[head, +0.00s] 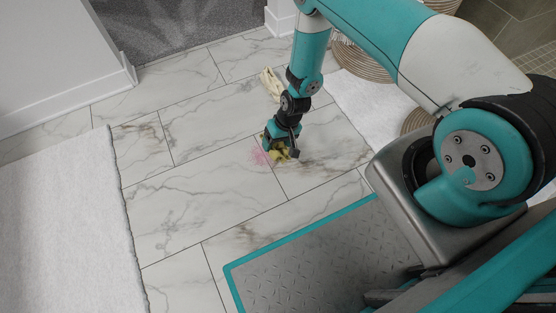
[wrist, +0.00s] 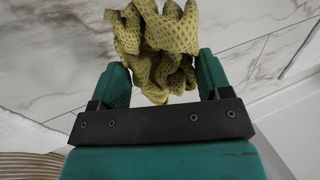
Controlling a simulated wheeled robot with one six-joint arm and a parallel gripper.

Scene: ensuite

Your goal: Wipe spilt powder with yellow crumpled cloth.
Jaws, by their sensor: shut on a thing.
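The yellow crumpled cloth (wrist: 160,50) is held between the two fingers of my gripper (wrist: 162,82) in the wrist view. In the head view my gripper (head: 276,150) points down close to the tiled floor, with part of the yellow cloth (head: 280,154) showing at its tip. A patch of pink spilt powder (head: 260,156) lies on the marble tile just left of the cloth. The gripper hides part of this area, so I cannot tell whether the cloth touches the floor or the powder. No powder is clear in the wrist view.
A pale cream cloth-like thing (head: 271,84) lies on the floor behind my gripper. A white rug (head: 65,230) is at the left, and another white mat (head: 365,105) is at the right. Woven round baskets or mats (head: 362,62) stand at the back right. Tiles left of the powder are clear.

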